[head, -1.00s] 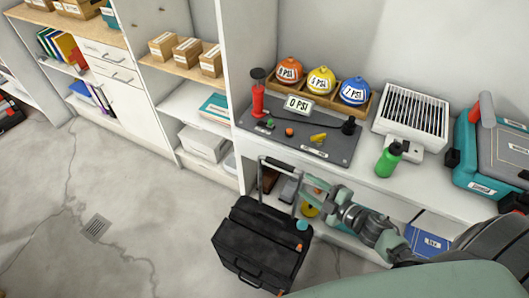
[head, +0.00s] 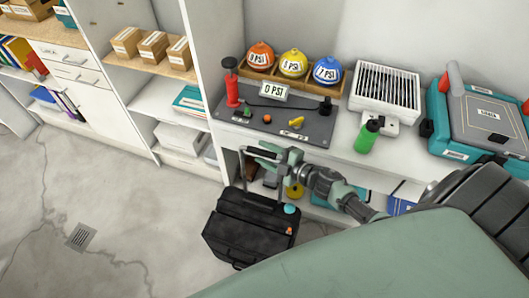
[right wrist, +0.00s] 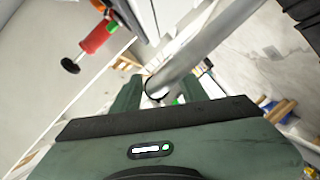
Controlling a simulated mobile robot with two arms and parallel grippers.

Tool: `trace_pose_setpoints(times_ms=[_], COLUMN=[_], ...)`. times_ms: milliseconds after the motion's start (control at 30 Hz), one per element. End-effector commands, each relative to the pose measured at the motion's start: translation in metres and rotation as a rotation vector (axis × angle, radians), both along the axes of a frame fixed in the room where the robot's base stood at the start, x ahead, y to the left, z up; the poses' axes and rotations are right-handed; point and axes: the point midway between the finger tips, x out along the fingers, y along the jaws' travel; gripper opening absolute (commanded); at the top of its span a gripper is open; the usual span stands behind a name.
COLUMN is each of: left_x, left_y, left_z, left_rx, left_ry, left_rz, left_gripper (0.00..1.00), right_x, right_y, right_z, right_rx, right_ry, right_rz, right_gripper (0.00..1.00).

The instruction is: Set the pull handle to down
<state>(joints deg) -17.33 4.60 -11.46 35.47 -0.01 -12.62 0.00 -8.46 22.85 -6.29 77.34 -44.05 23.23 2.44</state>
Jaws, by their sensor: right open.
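The black wheeled case (head: 250,222) stands upright on the floor in front of the shelf unit. Its grey pull handle (head: 242,168) is extended upward above the case. My right gripper (head: 260,156) is open at the top of the handle, and its fingers hide part of it. In the right wrist view a thick grey tube of the handle (right wrist: 205,45) runs down to between the open fingers of the gripper (right wrist: 160,93). I cannot tell whether a finger touches it. My left gripper is not in view.
A white counter behind the case holds a dark board (head: 275,120) with a red pump (head: 232,92), a green bottle (head: 368,136) and a teal case (head: 480,120). The shelf beneath the counter is close behind my right gripper. Floor to the left is open.

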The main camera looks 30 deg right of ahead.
Motion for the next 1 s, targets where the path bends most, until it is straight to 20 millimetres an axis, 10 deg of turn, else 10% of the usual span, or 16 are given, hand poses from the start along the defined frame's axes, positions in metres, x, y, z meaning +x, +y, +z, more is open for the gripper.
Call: trace_pose_setpoints(times_ms=[233,400,1000], left_x=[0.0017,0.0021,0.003], left_y=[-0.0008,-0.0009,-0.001], left_z=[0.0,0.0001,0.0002], left_rx=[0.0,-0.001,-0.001], left_ry=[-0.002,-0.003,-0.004], left_rz=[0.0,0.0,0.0], left_gripper=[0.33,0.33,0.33], right_x=[0.0006,0.0005,0.0003], right_y=[0.0006,0.0004,0.0002], right_z=[-0.0006,-0.0005,-0.0006], right_rx=[0.0,0.0,0.0], right_ry=[0.001,0.001,0.001], right_rz=[0.001,0.001,0.001], right_gripper=[0.43,0.0,0.0])
